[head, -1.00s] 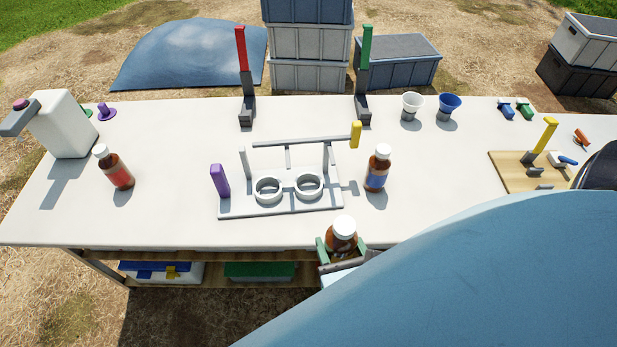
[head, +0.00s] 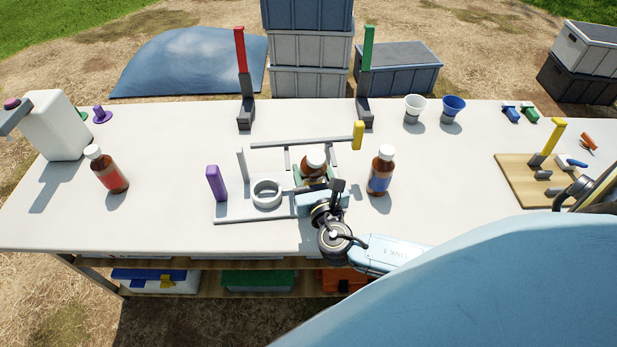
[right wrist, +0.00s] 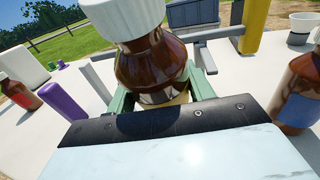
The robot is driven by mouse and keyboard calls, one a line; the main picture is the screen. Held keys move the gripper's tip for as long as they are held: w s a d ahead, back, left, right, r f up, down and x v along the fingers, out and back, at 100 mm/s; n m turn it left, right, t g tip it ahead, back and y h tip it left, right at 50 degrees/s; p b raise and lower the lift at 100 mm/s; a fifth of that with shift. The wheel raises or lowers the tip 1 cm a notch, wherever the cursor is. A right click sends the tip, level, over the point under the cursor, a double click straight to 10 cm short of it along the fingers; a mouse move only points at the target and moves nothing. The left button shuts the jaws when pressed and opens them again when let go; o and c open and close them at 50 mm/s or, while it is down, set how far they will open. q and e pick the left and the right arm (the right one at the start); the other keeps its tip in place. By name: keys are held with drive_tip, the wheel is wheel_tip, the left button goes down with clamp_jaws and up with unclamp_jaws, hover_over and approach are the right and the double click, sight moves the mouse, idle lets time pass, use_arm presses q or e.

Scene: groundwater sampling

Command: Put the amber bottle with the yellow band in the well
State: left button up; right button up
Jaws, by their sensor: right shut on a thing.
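My right gripper (head: 312,181) is shut on an amber bottle (head: 314,163) with a white cap. It holds the bottle upright over the right ring of the grey well rack (head: 228,211). The right wrist view shows this bottle (right wrist: 150,65) close up between green fingers, with a bit of yellow band low on it. The bottle's base and the right ring are hidden, so I cannot tell whether it is inside the ring. The left ring (head: 267,193) is empty. My left gripper is not in view.
An amber bottle with a blue band (head: 380,172) stands just right of the rack. One with a red band (head: 106,170) stands at the left. A purple block (head: 216,183) and a yellow-ended bar (head: 357,134) are by the rack.

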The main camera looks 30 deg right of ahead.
drive_tip(key=f, duration=0.2)
drive_tip(key=shift+w+d+f+b, duration=0.1)
drive_tip(key=shift+w+f+b, duration=0.2)
drive_tip(key=shift+w+b, duration=0.05)
drive_tip(key=shift+w+f, duration=0.2)
drive_tip(key=shift+f, duration=0.35)
drive_tip(key=shift+w+d+r+g+y+p, duration=0.25)
drive_tip(key=shift+w+g+p, duration=0.25)
drive_tip(key=shift+g+p, duration=0.5)
drive_tip(key=shift+w+r+g+y+p, duration=0.1)
drive_tip(key=shift+w+g+y+p, duration=0.35)
drive_tip(key=shift+p, duration=0.4)
drive_tip(key=shift+d+g+p, duration=0.15)
drive_tip(key=shift+g+p, duration=0.2)
drive_tip(key=shift+g, duration=0.2)
wheel_tip(320, 180, down, 2)
drive_tip(key=shift+f+b, duration=0.15)
drive_tip(key=shift+b, duration=0.35)
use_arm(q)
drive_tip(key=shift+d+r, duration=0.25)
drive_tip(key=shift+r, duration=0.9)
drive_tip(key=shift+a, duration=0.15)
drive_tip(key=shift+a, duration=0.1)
use_arm(e)
drive_tip(key=o, duration=1.2)
drive_tip(key=shift+s+f, duration=0.1)
